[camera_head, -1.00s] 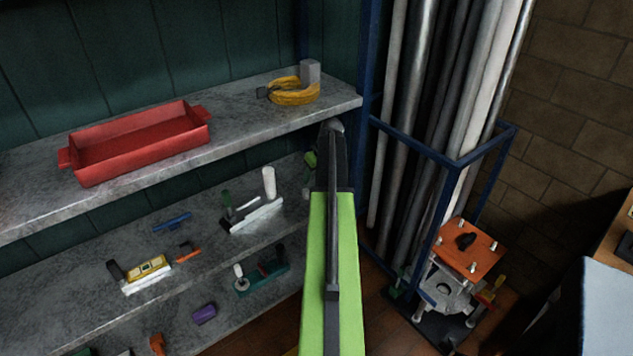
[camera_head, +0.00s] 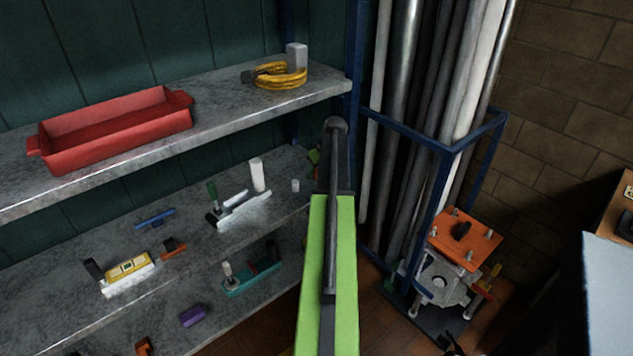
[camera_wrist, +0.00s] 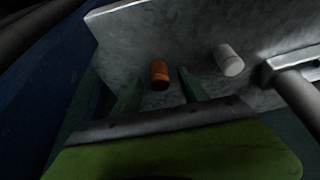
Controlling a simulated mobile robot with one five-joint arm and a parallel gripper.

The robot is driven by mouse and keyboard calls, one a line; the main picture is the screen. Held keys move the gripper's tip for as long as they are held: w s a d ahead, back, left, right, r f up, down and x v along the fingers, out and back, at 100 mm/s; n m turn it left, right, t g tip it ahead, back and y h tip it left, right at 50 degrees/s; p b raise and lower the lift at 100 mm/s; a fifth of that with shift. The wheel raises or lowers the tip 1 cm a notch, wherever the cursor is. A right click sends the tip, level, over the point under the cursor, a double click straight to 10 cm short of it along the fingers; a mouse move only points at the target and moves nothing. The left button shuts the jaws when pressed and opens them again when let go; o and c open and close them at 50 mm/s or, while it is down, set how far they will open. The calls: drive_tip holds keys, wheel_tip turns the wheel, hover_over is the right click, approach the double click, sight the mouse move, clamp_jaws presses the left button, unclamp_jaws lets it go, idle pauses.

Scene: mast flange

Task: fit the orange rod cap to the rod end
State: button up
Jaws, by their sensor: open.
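The orange rod cap (camera_wrist: 160,74) shows in the wrist view as a short orange cylinder over the grey shelf. It appears in the gap between the dark green fingers of my gripper (camera_wrist: 160,82). The fingers are apart, with visible room on both sides of the cap; whether the tips reach its depth I cannot tell. In the head view my green arm hides the cap and most of the gripper. A white fixture (camera_head: 240,210) with an upright white cylinder (camera_head: 257,175) stands on the middle shelf; it also shows in the wrist view (camera_wrist: 298,92). I cannot tell which part is the rod end.
A small white cap (camera_wrist: 229,61) stands right of the orange one; it also shows in the head view (camera_head: 295,186). A red tray (camera_head: 115,135) and yellow coil (camera_head: 280,80) lie on the upper shelf. Blue rack posts (camera_head: 353,140) stand close right of the shelves.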

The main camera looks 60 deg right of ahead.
drive_tip(key=shift+w+d+f, duration=0.1)
drive_tip(key=shift+w+f, duration=0.05)
drive_tip(key=shift+f, duration=0.5)
drive_tip(key=shift+r, duration=0.2)
clamp_jaws()
drive_tip(key=shift+r+p, duration=0.65)
drive_tip(key=shift+p, duration=0.1)
wheel_tip(320, 180, up, 2)
drive_tip(key=shift+r+p, duration=0.2)
drive_tip(key=shift+p, duration=1)
drive_tip(key=s+a, duration=0.2)
drive_tip(key=s, duration=0.6)
drive_tip(key=s+a, duration=0.3)
drive_tip(key=s, duration=0.6)
drive_tip(key=shift+a, duration=0.35)
